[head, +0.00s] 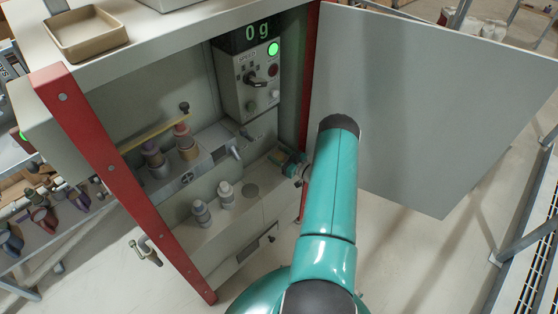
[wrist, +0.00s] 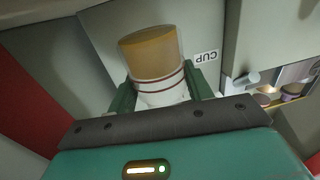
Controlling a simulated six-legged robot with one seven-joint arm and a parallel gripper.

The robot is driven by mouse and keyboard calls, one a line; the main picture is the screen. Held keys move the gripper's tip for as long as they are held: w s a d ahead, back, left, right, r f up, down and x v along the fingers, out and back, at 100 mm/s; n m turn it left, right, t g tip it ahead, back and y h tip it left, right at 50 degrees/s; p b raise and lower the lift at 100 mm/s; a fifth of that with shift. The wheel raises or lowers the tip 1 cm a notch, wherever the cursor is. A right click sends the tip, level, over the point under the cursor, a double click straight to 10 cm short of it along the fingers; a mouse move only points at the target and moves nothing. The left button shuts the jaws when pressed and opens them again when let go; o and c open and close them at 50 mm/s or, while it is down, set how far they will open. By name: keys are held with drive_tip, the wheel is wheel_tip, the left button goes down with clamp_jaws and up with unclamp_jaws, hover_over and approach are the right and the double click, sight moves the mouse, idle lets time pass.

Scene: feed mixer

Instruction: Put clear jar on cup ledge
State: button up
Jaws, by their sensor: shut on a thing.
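The clear jar (wrist: 152,60) shows in the wrist view, with an amber-brown far end and thin red bands near my gripper. My gripper (wrist: 163,88) is shut on it, with one green finger on each side. A "CUP" label (wrist: 208,57) lies beside the jar on a pale grey surface, which I take as the cup ledge (wrist: 105,45). I cannot tell whether the jar touches it. In the head view my gripper (head: 291,161) is low inside the cabinet, at the right end of its lower shelf (head: 235,220); the jar is not clear there.
Two grey-capped bottles (head: 202,213) stand on the lower shelf, left of a dark round disc (head: 250,190). Two darker jars (head: 186,143) stand behind. A control box (head: 247,80) reads "0 g". A red post (head: 120,185) and open door (head: 420,110) flank the opening.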

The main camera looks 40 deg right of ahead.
drive_tip(key=shift+w+d+f, duration=0.1)
drive_tip(key=shift+d+f, duration=0.05)
drive_tip(key=shift+f, duration=1.55)
drive_tip(key=shift+f, duration=0.2)
drive_tip(key=o, duration=1.1)
